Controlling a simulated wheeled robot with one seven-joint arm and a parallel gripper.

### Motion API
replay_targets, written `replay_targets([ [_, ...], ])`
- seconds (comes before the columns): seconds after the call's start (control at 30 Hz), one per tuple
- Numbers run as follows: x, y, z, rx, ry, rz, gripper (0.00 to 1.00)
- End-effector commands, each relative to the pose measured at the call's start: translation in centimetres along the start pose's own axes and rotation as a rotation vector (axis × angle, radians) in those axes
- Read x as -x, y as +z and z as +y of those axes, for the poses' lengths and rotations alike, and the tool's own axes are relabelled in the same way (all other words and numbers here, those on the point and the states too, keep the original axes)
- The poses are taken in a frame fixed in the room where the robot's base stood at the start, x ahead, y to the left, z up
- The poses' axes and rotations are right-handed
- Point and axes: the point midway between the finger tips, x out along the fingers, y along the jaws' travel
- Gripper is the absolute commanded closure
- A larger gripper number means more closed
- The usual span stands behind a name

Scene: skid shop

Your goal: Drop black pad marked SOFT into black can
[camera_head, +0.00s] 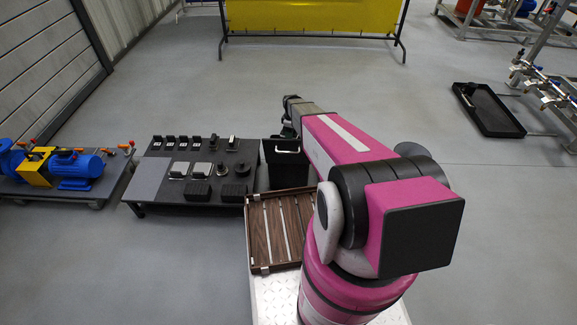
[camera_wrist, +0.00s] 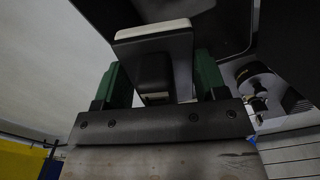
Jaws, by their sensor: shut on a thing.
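The black can (camera_head: 288,172) stands at the right end of the low black table, and its dark body fills the top of the wrist view (camera_wrist: 222,25). My gripper (camera_wrist: 160,72) has green fingers and is shut on a dark pad (camera_wrist: 155,46) with a pale strip along its far edge. No marking on the pad is legible. In the head view the end of my arm is just above and behind the can, and my fingers are mostly hidden there. A pale bar (camera_head: 287,151) shows in front of the can's mouth.
The low table (camera_head: 150,180) holds a row of small black upright parts, two grey-topped blocks (camera_head: 179,170) and two black ribbed blocks (camera_head: 199,192). A slatted wooden tray (camera_head: 262,268) is on my base. A blue pump skid (camera_head: 75,168) stands at left. Open floor lies behind.

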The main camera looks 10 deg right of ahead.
Motion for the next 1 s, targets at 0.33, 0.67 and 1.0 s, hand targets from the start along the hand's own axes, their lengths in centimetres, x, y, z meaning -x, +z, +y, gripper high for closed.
replay_targets([
  [0.33, -3.8, 0.0, 0.1, -0.001, -0.001, -0.001, 0.53],
  [0.67, -4.5, 0.0, 0.0, -0.001, 0.000, 0.000, 0.53],
  [1.0, -4.4, 0.0, 0.0, -0.001, 0.000, 0.000, 0.05],
])
